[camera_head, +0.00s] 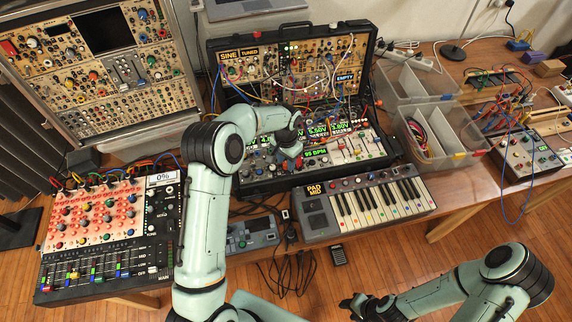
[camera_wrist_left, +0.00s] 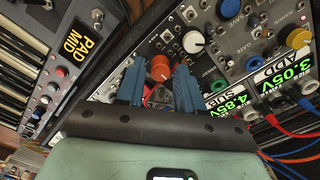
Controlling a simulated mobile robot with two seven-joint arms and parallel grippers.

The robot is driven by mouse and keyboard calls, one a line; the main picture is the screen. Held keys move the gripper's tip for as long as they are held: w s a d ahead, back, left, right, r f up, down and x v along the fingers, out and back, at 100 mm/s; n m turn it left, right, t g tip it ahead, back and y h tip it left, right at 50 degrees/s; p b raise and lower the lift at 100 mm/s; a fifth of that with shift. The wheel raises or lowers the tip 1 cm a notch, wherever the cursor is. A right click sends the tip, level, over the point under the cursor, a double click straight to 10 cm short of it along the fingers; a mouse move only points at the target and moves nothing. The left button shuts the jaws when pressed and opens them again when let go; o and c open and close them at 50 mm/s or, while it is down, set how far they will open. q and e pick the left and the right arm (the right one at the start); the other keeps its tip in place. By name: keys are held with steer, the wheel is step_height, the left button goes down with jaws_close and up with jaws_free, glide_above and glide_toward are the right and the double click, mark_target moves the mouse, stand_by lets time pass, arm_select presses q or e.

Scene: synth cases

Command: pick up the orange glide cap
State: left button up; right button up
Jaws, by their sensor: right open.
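The orange glide cap (camera_wrist_left: 160,68) sits on a module panel in the left wrist view. A white knob (camera_wrist_left: 193,42) is beside it. My left gripper (camera_wrist_left: 157,76) has its two blue fingers apart, one on each side of the cap in the picture, with gaps showing between cap and fingers. I cannot tell how far the fingertips are above the panel. In the head view my left gripper (camera_head: 291,148) is over the synth case, and the cap cannot be made out there. My right gripper (camera_head: 362,304) is open and empty, low at the bottom edge, away from the case.
The synth case (camera_head: 262,184) has patch cables hanging over its panel. A keyboard (camera_head: 318,219) lies in front of it. A mixer (camera_head: 100,284) stands at the left. A clear divided bin (camera_head: 440,160) with cables stands at the right.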

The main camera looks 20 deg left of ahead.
arm_select(q)
steer(key=shift+f, duration=0.35)
jaws_close()
steer(key=shift+r, duration=0.1)
